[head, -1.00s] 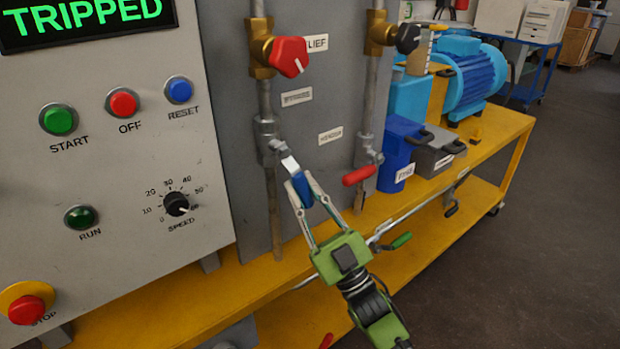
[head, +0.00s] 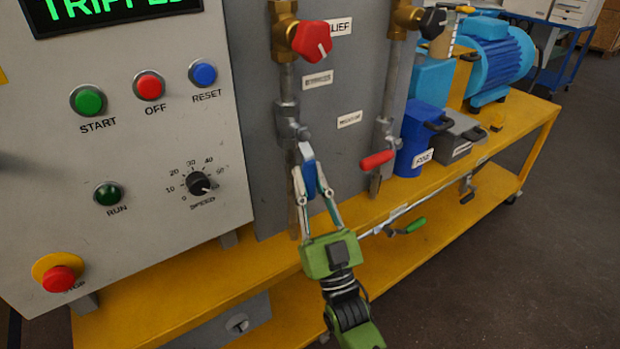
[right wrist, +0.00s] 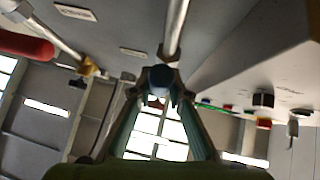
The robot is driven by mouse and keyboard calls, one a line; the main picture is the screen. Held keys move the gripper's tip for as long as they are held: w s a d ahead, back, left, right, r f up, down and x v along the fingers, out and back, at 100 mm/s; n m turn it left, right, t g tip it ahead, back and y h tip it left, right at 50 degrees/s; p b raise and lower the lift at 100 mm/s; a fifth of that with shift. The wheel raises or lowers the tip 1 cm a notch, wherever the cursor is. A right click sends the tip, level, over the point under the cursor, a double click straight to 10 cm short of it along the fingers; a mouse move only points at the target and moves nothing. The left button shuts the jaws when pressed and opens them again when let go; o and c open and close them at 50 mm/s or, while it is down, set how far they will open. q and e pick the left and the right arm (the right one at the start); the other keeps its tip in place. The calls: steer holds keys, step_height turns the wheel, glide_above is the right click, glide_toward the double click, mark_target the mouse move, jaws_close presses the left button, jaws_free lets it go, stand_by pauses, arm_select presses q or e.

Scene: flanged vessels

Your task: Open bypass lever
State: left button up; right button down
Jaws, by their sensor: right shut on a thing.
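The bypass lever has a blue handle (head: 310,180) and hangs from a grey valve (head: 290,125) on the left pipe, below a label plate (head: 317,79). It points down with a slight slant to the right, close to the line of the pipe. My right gripper (head: 311,184) is shut on the blue handle, with a finger on each side. In the right wrist view the dark blue handle end (right wrist: 160,77) sits between the fingertips, below the pipe. My left gripper is not in view.
A red-handled lever (head: 377,160) is on the right pipe. A red knob (head: 311,40) and a black knob (head: 433,22) are above. The panel (head: 140,160) with buttons stands left. A green-handled lever (head: 415,225) sits low at the yellow bench (head: 480,165).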

steer(key=c, duration=1.9)
jaws_free()
steer(key=shift+a, duration=0.1)
steer(key=v, duration=1.2)
